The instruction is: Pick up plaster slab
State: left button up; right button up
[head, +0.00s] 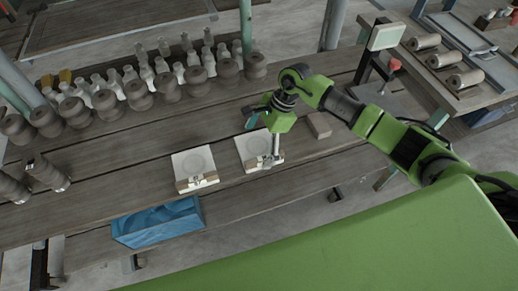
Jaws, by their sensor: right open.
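Two pale square plaster slabs lie on the wooden table, a left one (190,160) and a right one (247,148), each with a round mark on its face and small pieces along its front edge. My right gripper (265,134) is over the back right part of the right slab, pointing down. It is open, with one finger at the slab's right side and the other near its back edge. Whether it touches the slab I cannot tell. The gripper hides part of the slab's right side. My left gripper is not in view.
A blue block-like bin (157,222) is at the table's front edge. A brown block (319,125) lies right of the right slab. Several dark round pots (138,95) and pale bottles (146,72) line the back. A rack with rolls (443,60) stands at the right.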

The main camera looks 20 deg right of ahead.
jog(key=c, duration=1.2)
jog(key=shift+r, duration=0.1)
jog(key=shift+w+r, duration=0.1)
jog(key=shift+r, duration=0.1)
notch_tip(320, 180, up, 2)
jog(key=shift+r+b, duration=0.1)
jog(key=shift+b, duration=1.05)
jog(key=s+r, duration=0.1)
jog(key=r, duration=0.1)
jog(key=s+r+b, duration=0.1)
jog(key=s+r, duration=0.3)
jog(key=shift+s+d+r+b, duration=0.1)
jog(key=shift+s+d+b, duration=0.05)
jog(key=shift+d+b, duration=0.15)
jog(key=s+d+r+n+g+h+b, duration=0.1)
jog(key=s+r+n+g+h, duration=0.1)
jog(key=s+n, duration=0.3)
jog(key=s+d+r+n+g+h+b, duration=0.1)
jog(key=s+n, duration=0.3)
jog(key=n, duration=0.8)
jog(key=shift+s+d+r+n+g+h+b, duration=0.3)
jog(key=shift+s+d+r+g+h, duration=0.05)
jog(key=shift+d+g+h, duration=0.4)
